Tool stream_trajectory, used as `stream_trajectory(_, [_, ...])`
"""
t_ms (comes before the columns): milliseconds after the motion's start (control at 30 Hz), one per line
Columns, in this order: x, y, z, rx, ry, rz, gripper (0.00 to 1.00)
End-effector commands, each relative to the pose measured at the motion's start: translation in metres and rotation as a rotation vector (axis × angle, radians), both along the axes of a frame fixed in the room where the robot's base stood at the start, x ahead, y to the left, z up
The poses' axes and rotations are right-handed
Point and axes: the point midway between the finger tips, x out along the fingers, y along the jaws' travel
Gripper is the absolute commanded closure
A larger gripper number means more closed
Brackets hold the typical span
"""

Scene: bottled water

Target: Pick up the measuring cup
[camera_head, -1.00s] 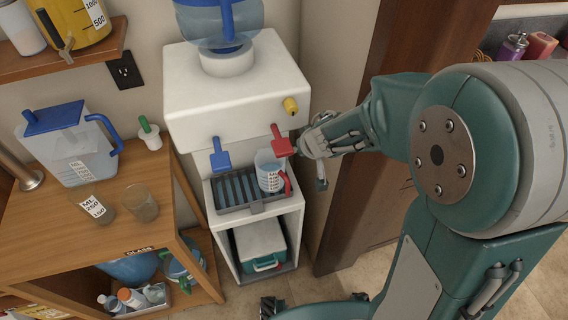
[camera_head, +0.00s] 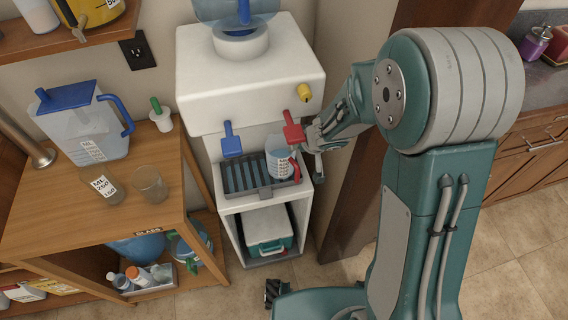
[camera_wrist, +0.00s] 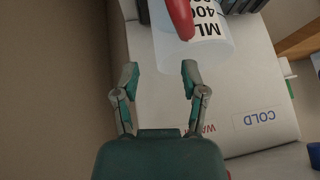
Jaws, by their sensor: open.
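The measuring cup (camera_head: 279,163) is clear with printed markings and a red handle (camera_head: 294,166). It stands on the drip tray of the white water dispenser, below the red tap. In the wrist view the cup (camera_wrist: 222,50) is at the top, with its red handle (camera_wrist: 181,18) toward my gripper (camera_wrist: 160,72). My gripper is open and empty, its two fingers apart on either side of the handle's line, with the handle just beyond the fingertips. In the head view my gripper (camera_head: 312,150) is right of the cup, close to the handle.
The dispenser (camera_head: 250,80) has a blue tap (camera_head: 231,138) and a red tap (camera_head: 293,130) above the tray (camera_head: 245,190). A wooden shelf (camera_head: 130,215) at left holds a pitcher (camera_head: 85,125) and glass cups. A wooden door frame stands close at right.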

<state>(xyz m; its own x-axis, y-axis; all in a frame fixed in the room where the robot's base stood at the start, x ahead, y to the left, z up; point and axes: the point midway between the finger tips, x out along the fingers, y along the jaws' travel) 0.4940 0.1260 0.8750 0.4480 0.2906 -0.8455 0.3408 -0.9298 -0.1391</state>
Motion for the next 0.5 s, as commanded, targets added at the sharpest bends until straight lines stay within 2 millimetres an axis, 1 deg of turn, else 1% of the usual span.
stream_trajectory(100, [0.005,0.004,-0.012,0.0,0.004,-0.001,0.45])
stream_trajectory(300, [0.015,0.011,-0.031,0.001,0.004,-0.001,0.45])
stream_trajectory(500, [0.019,0.013,-0.037,0.0,0.001,0.0,0.45])
